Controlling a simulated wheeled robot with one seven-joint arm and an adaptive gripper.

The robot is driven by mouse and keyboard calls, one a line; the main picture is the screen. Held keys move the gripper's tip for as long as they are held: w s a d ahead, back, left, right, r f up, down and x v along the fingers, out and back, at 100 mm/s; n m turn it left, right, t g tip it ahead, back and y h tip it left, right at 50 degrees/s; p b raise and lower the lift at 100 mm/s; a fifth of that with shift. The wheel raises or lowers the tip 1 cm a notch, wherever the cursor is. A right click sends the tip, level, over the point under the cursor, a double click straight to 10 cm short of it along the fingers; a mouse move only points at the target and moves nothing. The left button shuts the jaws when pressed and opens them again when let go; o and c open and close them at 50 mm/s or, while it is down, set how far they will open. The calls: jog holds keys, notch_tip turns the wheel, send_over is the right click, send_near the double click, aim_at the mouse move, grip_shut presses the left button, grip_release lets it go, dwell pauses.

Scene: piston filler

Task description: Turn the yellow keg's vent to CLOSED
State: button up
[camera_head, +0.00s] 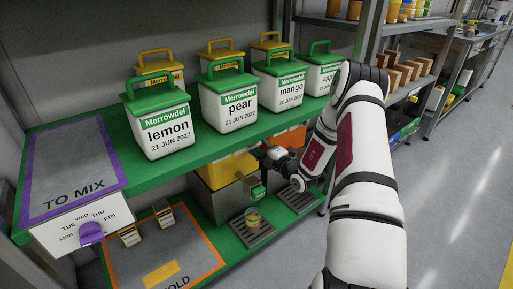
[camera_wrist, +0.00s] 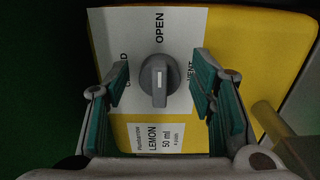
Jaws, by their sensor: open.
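The yellow keg (camera_head: 228,166) sits on the lower level under the green shelf. In the wrist view its yellow face (camera_wrist: 255,75) carries a white plate (camera_wrist: 185,25). The grey vent knob (camera_wrist: 159,80) is on that plate, its grip bar upright in the picture, in line with the word OPEN above it. The word CLOSED is to its left, partly hidden by a finger. A LEMON 50 ml label (camera_wrist: 160,139) is below. My gripper (camera_wrist: 162,88) is open, its teal-padded fingers either side of the knob with gaps. In the head view my gripper (camera_head: 264,160) is at the keg's front right.
An orange keg (camera_head: 291,138) is just behind my gripper. Labelled tubs, such as the lemon tub (camera_head: 160,120), line the green shelf above. A yellow spout-like part (camera_wrist: 268,118) is right of the fingers.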

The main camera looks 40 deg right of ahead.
jog(key=shift+w, duration=0.3)
jog(key=c, duration=1)
jog(key=shift+c, duration=0.2)
